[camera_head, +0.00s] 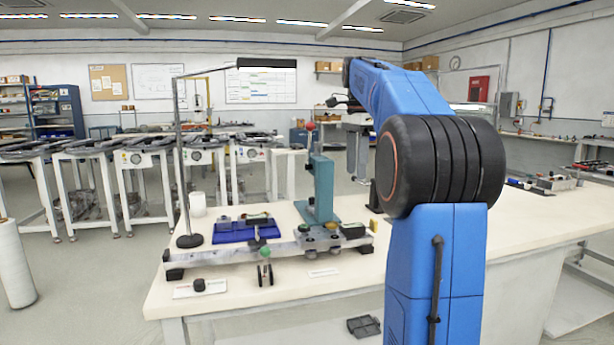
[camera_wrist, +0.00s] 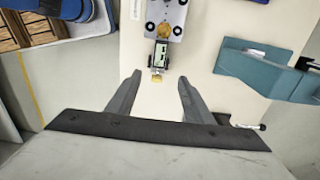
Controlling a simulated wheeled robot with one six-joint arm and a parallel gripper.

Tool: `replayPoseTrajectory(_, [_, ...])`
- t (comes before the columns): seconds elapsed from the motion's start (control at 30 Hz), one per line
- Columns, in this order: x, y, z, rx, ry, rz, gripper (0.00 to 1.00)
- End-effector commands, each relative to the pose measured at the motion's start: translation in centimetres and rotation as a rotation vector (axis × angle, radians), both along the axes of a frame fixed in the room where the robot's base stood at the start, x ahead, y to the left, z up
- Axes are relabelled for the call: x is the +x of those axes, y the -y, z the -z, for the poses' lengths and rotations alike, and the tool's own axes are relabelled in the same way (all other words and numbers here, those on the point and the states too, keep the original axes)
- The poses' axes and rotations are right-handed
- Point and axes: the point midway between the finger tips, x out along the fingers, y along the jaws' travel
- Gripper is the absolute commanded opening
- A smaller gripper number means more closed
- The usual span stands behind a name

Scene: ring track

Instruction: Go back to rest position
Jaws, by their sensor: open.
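My gripper (camera_wrist: 158,92) shows in the wrist view with its two grey fingers spread apart and nothing between them. It points down over the cream table (camera_wrist: 195,45). Beyond the fingertips lies the end of a grey metal fixture (camera_wrist: 168,18) with a small green-and-black part (camera_wrist: 160,52) on it, apart from the fingers. In the head view my blue arm rises on the right and bends away over the table; the gripper itself is not clear there.
A teal press (camera_head: 320,190) stands on the table; its teal body also fills the wrist view's right side. A blue tray (camera_head: 232,232) and a lamp stand (camera_head: 183,160) are at left. A white roll (camera_head: 14,265) stands on the floor. The table's right part is mostly clear.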

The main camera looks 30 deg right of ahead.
Motion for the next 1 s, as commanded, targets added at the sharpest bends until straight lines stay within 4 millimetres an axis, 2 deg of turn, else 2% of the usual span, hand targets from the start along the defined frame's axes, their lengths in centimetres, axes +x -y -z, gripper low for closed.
replayPoseTrajectory(0.2, [-0.1, -0.2, 0.0, -0.001, 0.002, -0.008, 0.47])
replayPoseTrajectory(0.33, [-0.7, -1.9, 0.4, -0.01, 0.015, -0.077, 0.47])
replayPoseTrajectory(0.47, [-2.1, -5.3, 1.6, -0.027, 0.042, -0.223, 0.47])
replayPoseTrajectory(0.67, [-5.1, -10.8, 4.4, -0.066, 0.089, -0.493, 0.47])
replayPoseTrajectory(1.0, [-11.6, -18.8, 11.2, -0.147, 0.162, -0.945, 0.47])
